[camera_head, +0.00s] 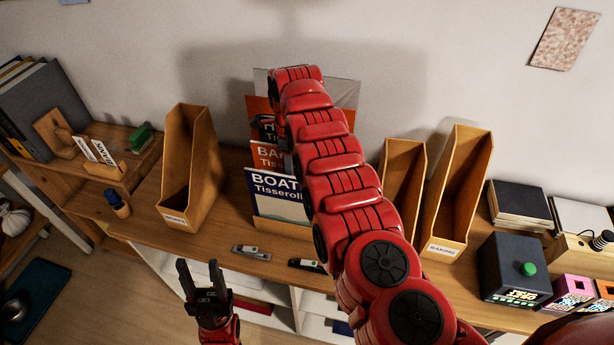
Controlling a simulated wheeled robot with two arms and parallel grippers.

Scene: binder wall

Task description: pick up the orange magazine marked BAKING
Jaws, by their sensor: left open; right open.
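The orange magazine (264,156) stands in the middle of a stepped wooden rack (285,228). Only the letters "BA" of its title show; my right arm covers the rest. In front of it stands a white and navy magazine (275,195) marked "BOAT…". Behind it is an orange-red one with a black title band (258,106). My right arm reaches up across the rack. My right gripper (279,118) is mostly hidden by the arm, with dark parts showing beside the magazines; I cannot tell whether it touches any. My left gripper (200,268) is open and empty, low before the shelf.
A wooden file (188,165) stands left of the rack. Two more stand right, one labelled BAKING (455,195). Staplers (250,252) lie at the front edge. A dark box with a green knob (515,270) is at right. A stamp and card holder (100,165) are at left.

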